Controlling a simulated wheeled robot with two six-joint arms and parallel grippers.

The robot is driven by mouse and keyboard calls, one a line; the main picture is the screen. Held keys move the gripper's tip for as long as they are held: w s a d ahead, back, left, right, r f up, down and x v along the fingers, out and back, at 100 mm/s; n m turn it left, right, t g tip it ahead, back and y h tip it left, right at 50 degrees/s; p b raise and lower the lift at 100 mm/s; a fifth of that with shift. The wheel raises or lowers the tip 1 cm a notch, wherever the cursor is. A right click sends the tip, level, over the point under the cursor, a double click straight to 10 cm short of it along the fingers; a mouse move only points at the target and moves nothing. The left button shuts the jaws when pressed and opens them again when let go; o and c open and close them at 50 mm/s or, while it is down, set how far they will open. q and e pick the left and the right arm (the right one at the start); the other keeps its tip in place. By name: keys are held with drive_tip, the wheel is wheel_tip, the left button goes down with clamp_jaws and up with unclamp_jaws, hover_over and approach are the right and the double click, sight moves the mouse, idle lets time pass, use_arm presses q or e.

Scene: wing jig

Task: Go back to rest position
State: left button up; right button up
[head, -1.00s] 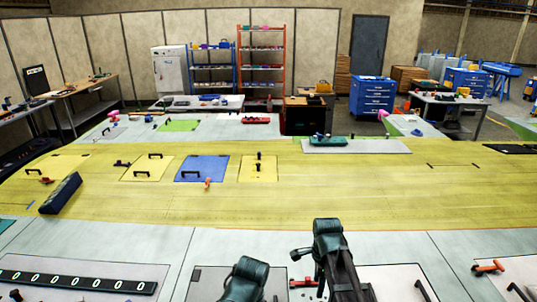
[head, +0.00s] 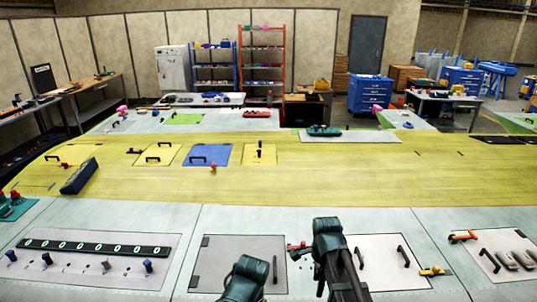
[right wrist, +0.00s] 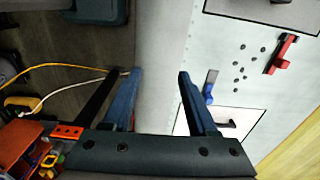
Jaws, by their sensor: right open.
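My right arm (head: 328,240) reaches up from the bottom of the head view, in front of the near grey panels. In the right wrist view my right gripper (right wrist: 158,85) has its two blue fingers wide apart, with nothing between them. The fingers point along the edge between dark floor and the pale jig surface (right wrist: 160,50). A red handle (right wrist: 281,52) and a blue handle (right wrist: 210,84) lie on that surface, beyond the right finger and apart from it. My left gripper does not show.
A yellow wing surface (head: 330,180) spans the head view with panels and black handles. Nearer are a black counter strip (head: 95,248), a grey hatch (head: 240,262) and a yellow latch (head: 434,271). Dark floor and a red box (right wrist: 20,145) show left in the wrist view.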

drive_tip(key=s+a+f+n+b, duration=0.3)
drive_tip(key=s+f+n+b, duration=0.1)
drive_tip(key=f+n+b, duration=0.3)
drive_tip(key=s+a+f+n+b, duration=0.3)
drive_tip(key=s+f+n+b, duration=0.2)
drive_tip(key=f+n+b, duration=0.2)
drive_tip(key=s+a+f+n+h+b, duration=0.1)
drive_tip(key=s+a+f+n+b, duration=0.2)
drive_tip(key=f+n+b, duration=0.4)
wheel_tip(320, 180, down, 2)
drive_tip(key=shift+s+f+n+b, duration=0.2)
drive_tip(key=shift+s+n+b, duration=0.1)
drive_tip(key=shift+s+b, duration=0.5)
drive_tip(key=shift+w+a, duration=0.1)
idle(0.5)
